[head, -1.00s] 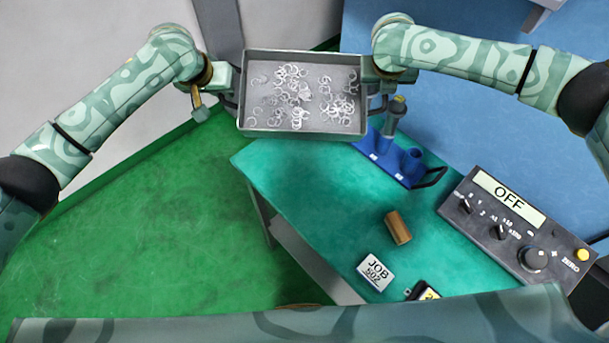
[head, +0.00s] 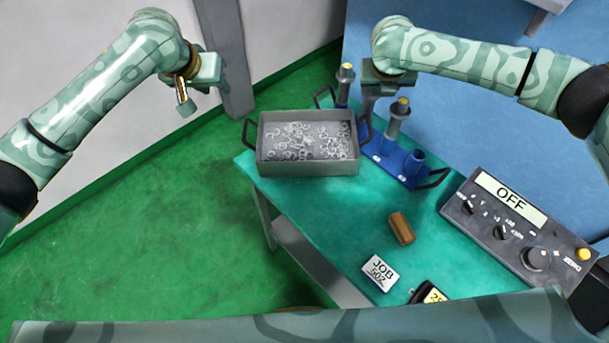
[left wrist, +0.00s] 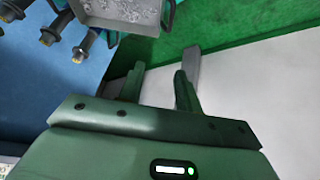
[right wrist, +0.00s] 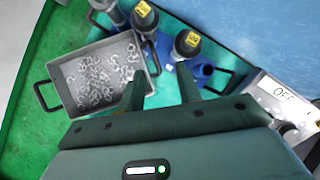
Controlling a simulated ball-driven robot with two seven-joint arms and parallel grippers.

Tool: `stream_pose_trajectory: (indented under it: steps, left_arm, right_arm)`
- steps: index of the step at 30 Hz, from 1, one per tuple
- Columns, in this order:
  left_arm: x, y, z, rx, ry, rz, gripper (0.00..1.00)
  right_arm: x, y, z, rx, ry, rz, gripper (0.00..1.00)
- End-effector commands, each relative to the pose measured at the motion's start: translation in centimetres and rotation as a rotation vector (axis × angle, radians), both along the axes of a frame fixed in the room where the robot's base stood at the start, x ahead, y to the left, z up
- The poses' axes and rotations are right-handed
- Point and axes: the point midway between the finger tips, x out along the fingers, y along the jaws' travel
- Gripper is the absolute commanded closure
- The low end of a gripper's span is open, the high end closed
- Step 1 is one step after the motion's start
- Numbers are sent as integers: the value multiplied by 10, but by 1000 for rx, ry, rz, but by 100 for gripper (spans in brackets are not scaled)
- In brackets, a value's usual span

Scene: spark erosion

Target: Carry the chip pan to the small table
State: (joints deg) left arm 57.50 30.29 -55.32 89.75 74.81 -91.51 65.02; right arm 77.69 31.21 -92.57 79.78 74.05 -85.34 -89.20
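The grey chip pan (head: 308,169), holding many pale curled chips, sits level at the far left corner of the small teal-topped table (head: 310,215). Its two black handles stick out left and right. My left gripper (head: 187,107) is up and left of the pan, clear of its handle; in the left wrist view its fingers (left wrist: 157,82) are apart with nothing between them. My right gripper (head: 372,98) is just above and right of the right handle; in the right wrist view its fingers (right wrist: 160,88) are apart and empty. The pan also shows in that view (right wrist: 92,110).
A blue rack (head: 398,165) with yellow-topped tool holders (head: 395,120) stands close to the pan's right. Green floor is clear at left.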

Motion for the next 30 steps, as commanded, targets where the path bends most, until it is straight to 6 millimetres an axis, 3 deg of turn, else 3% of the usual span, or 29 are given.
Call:
stream_pose_trajectory:
  steps: [6, 14, 30]
  left_arm:
    - [-23, 9, 43, 4, -5, 0, 66]
    - [-34, 12, 63, 3, -1, 1, 66]
    - [-35, 12, 63, 2, 0, 0, 66]
  right_arm:
    - [0, 0, 0, 0, 0, 0, 66]
    - [-3, 2, 6, 1, 0, 2, 66]
    - [-52, 23, 96, 0, -2, 2, 66]
